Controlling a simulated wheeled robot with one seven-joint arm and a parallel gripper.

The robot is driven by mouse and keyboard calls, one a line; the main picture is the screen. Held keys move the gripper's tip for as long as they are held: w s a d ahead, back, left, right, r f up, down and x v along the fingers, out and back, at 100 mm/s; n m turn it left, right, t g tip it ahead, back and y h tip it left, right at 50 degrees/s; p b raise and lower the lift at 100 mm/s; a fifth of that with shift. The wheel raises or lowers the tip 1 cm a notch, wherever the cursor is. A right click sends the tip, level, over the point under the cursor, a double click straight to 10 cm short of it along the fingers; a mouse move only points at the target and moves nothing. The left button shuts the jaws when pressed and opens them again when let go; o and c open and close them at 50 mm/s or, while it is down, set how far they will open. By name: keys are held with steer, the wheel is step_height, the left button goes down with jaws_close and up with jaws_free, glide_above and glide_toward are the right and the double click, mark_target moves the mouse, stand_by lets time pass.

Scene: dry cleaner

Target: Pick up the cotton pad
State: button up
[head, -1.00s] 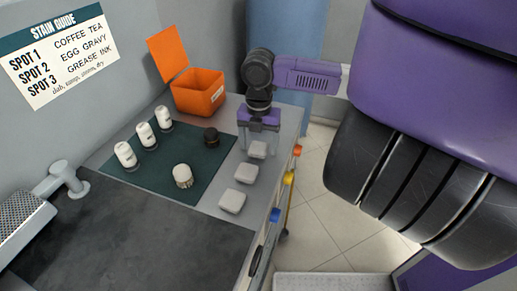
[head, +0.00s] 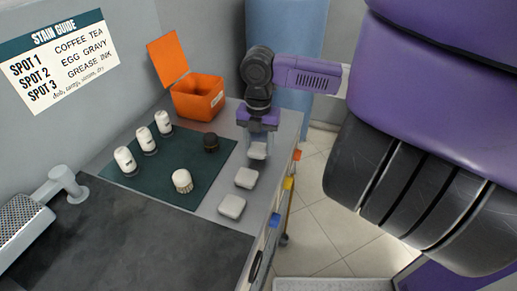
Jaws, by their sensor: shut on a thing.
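Three pale cotton pads lie in a row along the right side of the grey counter. The far cotton pad (head: 258,151) sits between the fingers of my gripper (head: 260,150), which is shut on it. The fingers point down from the purple gripper body. The pad's rear part is hidden behind the fingers, and I cannot tell whether it is clear of the counter. The middle pad (head: 246,178) and the near pad (head: 232,206) are free in front of it.
A dark green mat (head: 160,184) holds three white bottles (head: 147,140), a white-topped brush (head: 182,181) and a dark round piece (head: 211,142). An open orange box (head: 198,98) stands behind. The counter's right edge has coloured knobs (head: 288,183). A metal fixture (head: 67,184) stands at left.

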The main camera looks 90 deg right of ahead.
mark_target(259, 146)
step_height(259, 146, up, 18)
steer(key=shift+r, duration=0.15)
